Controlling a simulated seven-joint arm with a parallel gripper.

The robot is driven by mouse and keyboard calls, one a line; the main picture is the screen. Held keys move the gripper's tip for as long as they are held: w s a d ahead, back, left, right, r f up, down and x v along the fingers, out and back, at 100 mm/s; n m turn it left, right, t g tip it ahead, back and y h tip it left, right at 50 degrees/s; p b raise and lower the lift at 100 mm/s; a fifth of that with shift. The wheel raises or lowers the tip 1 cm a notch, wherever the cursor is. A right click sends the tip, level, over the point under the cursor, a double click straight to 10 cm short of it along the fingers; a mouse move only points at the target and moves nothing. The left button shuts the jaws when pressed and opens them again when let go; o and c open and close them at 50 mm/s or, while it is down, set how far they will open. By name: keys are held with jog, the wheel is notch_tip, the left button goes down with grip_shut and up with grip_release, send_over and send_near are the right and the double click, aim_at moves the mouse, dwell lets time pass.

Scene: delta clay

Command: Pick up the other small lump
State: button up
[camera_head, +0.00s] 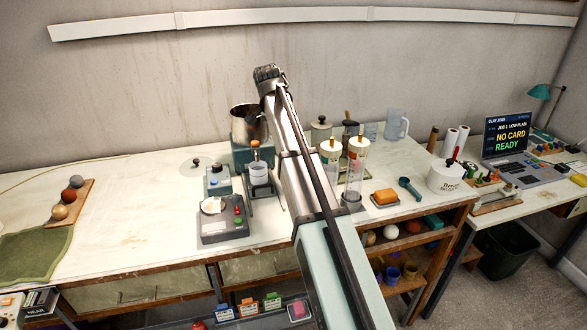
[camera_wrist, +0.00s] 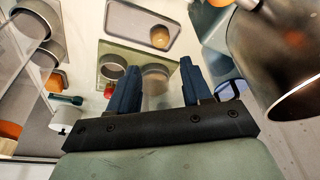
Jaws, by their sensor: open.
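In the wrist view my gripper (camera_wrist: 157,72) is open, its two blue fingers spread with nothing held between the tips. A small round tan lump (camera_wrist: 160,37) sits in a pale rimmed tray (camera_wrist: 125,22) beyond the fingertips, apart from them. In the head view my arm crosses the middle of the bench, and I cannot make out the fingers. Three round lumps, grey (camera_head: 77,181), red-brown (camera_head: 69,194) and tan (camera_head: 60,212), lie in a row on a wooden board at the left. I cannot tell which lump the task means.
A grey scale (camera_head: 222,228), clear cylinders (camera_head: 352,185) and a white pot (camera_head: 446,177) stand around.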

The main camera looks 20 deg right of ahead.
jog(key=x, duration=0.8)
jog(key=shift+f, duration=0.2)
jog(key=shift+w+d+x, duration=0.1)
jog(key=shift+d+x, duration=0.15)
jog(key=shift+x, duration=1.1)
jog(key=shift+w+d+x, duration=0.1)
jog(key=shift+d+x, duration=0.15)
jog(key=shift+x, duration=1.05)
jog(key=shift+r, duration=0.2)
jog(key=c, duration=0.7)
jog(key=shift+r, duration=0.1)
